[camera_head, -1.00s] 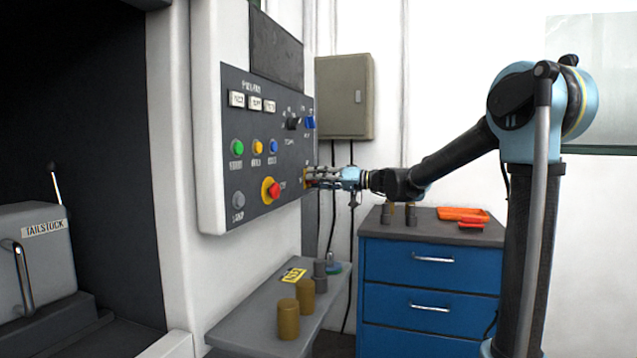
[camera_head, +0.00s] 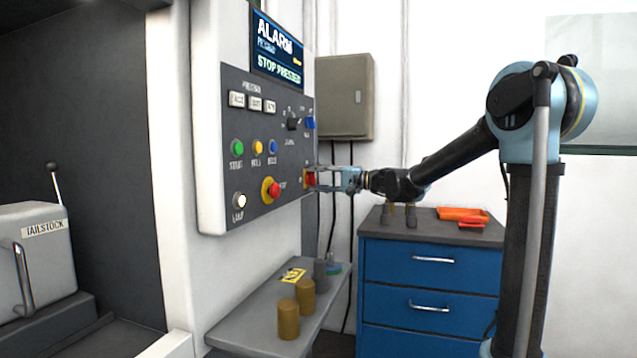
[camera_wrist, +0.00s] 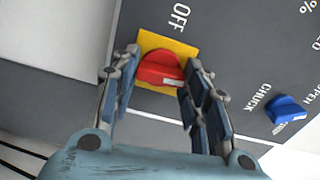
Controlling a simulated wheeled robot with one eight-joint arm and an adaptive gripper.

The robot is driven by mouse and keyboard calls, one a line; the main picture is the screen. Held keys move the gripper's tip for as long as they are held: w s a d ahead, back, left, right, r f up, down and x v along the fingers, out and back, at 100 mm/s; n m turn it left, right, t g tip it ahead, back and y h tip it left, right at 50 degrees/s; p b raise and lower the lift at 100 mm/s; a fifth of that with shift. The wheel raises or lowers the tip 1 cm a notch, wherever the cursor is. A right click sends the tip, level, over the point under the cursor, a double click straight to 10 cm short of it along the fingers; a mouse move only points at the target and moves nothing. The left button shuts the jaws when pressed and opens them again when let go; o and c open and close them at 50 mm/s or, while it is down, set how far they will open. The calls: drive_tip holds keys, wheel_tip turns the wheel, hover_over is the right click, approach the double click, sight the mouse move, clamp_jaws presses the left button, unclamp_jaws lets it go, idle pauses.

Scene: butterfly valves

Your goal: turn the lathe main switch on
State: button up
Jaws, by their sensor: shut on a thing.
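The main switch is a red rotary handle (camera_wrist: 160,68) on a yellow plate (camera_wrist: 182,49), with OFF lettered beside the plate in the wrist view. In the head view the red handle (camera_head: 311,179) is at the panel's right edge. My gripper (camera_wrist: 163,60) has one finger on each side of the handle and is shut on it. The handle's small white mark lies toward the right finger in the wrist view. The panel's screen (camera_head: 277,47) is lit and reads ALARM and STOP PRESSED. A round lamp (camera_head: 239,201) at the panel's lower left glows.
A red stop button (camera_head: 273,190) sits left of the switch on the panel. A blue CHUCK knob (camera_wrist: 286,108) is right of the switch in the wrist view. Below are a grey shelf (camera_head: 237,333) with cylinders and a blue drawer cabinet (camera_head: 430,272).

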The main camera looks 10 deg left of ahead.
drive_tip(key=shift+w+d+m, duration=0.1)
drive_tip(key=shift+m, duration=0.6)
drive_tip(key=shift+f, duration=0.1)
drive_tip(key=o, duration=1)
drive_tip(key=shift+o, duration=0.2)
drive_tip(key=d, duration=1.2)
drive_tip(key=shift+s, duration=0.4)
